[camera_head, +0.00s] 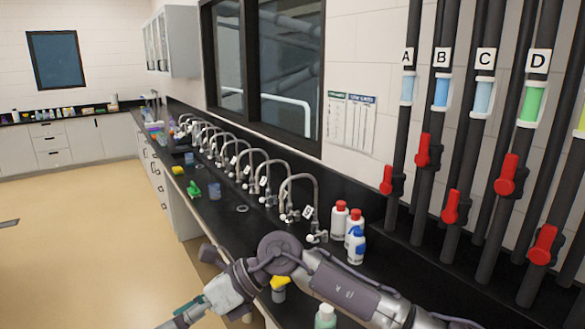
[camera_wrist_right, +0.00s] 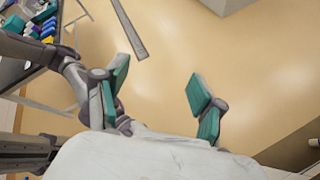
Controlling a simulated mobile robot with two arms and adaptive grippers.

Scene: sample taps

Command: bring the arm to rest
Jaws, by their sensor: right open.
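My right arm (camera_head: 345,288) comes in from the lower right of the head view, bends at a round joint and runs down to the lower left. Its gripper (camera_head: 184,312), with teal finger pads, is partly cut off by the bottom edge, out over the floor in front of the counter. In the right wrist view the gripper (camera_wrist_right: 160,97) is open, its pads wide apart with only tan floor between them. It holds nothing. My left gripper is not in view.
The black counter (camera_head: 225,213) carries a row of curved taps (camera_head: 300,190). Red-capped and blue-capped bottles (camera_head: 353,235) stand behind my arm. Pipes A to D with red valve handles (camera_head: 451,207) line the right wall.

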